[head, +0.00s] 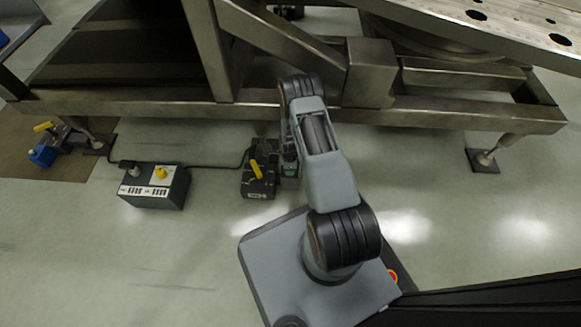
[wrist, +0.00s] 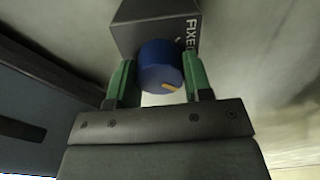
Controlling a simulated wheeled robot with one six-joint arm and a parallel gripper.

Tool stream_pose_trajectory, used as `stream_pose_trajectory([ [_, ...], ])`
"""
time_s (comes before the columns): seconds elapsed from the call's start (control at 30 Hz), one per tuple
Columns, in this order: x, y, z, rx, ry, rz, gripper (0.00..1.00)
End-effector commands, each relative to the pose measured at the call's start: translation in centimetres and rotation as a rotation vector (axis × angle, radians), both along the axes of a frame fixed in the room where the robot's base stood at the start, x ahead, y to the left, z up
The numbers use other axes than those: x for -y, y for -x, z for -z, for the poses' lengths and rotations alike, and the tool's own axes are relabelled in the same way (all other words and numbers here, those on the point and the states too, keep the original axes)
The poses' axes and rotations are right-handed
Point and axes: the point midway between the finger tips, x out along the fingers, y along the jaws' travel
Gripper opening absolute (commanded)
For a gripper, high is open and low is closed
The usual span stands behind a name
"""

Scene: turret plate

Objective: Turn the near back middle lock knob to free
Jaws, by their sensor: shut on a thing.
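In the wrist view, a round blue knob (wrist: 160,62) with a short yellow-orange mark near its lower right edge sits on a dark block (wrist: 140,30). Part of the word "FIXED" shows on the block, to the right of the knob. My gripper (wrist: 160,78) has one green finger on each side of the knob and is shut on it. In the head view my arm reaches down to the floor below the steel frame, beside a dark box with a yellow lever (head: 256,170). The knob is hidden there behind my arm.
A steel frame beam (head: 150,104) runs across just behind my arm. A control box (head: 153,186) with a yellow knob stands to the left, with a black cable running right. Another blue and yellow unit (head: 43,155) stands far left. The floor at right is clear around a support foot (head: 484,160).

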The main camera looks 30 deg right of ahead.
Motion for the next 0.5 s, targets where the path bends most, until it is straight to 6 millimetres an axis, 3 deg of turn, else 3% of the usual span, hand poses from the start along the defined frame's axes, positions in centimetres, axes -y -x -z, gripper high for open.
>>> stream_pose_trajectory([
  [0.5,-0.06,0.27,0.06,-0.008,-0.002,0.075,0.22],
])
